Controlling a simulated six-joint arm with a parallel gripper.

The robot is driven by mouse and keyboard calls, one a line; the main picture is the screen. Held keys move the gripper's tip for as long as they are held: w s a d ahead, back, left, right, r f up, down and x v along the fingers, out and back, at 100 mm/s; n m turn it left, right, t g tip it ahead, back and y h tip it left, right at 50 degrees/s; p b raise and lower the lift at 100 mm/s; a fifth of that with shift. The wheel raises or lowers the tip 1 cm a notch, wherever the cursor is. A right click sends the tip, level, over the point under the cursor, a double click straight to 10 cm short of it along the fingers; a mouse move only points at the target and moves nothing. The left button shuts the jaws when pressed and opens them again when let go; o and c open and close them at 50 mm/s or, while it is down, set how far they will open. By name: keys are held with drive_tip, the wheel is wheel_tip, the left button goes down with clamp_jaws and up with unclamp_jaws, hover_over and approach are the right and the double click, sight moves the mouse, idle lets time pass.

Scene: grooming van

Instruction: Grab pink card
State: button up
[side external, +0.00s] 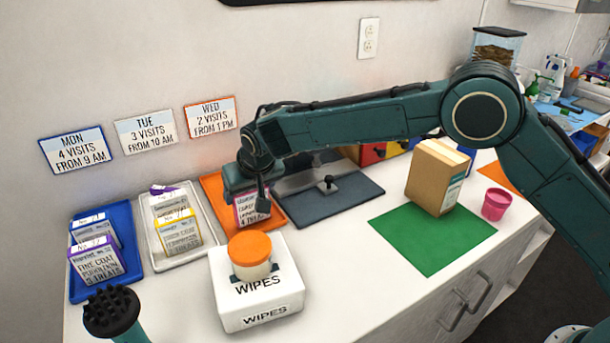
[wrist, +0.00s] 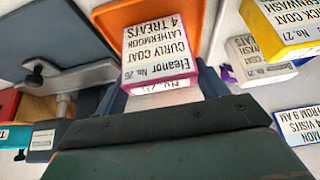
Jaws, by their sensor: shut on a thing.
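The pink card (side external: 246,211) is a white, pink-edged card with black print, at the orange tray (side external: 211,184). In the wrist view the pink card (wrist: 158,48) reads "Eleanor No. 26, curly coat, 4 treats" and sits between my fingers. My gripper (side external: 262,196) reaches down over the tray and is shut on the card. It also shows in the wrist view (wrist: 160,84), with a finger on each side of the card. The card's lower part is partly hidden by the wipes tub, and I cannot tell whether it touches the tray.
The wipes box (side external: 258,300) with an orange-lidded tub (side external: 250,262) stands just in front. A white tray (side external: 158,259) and a blue tray (side external: 129,212) hold other cards at left. A dark mat (side external: 345,203) lies right. A brush (side external: 112,310) stands front left.

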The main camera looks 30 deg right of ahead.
wheel_tip(320, 180, up, 19)
idle(0.7)
drive_tip(key=shift+r, duration=0.1)
idle(0.6)
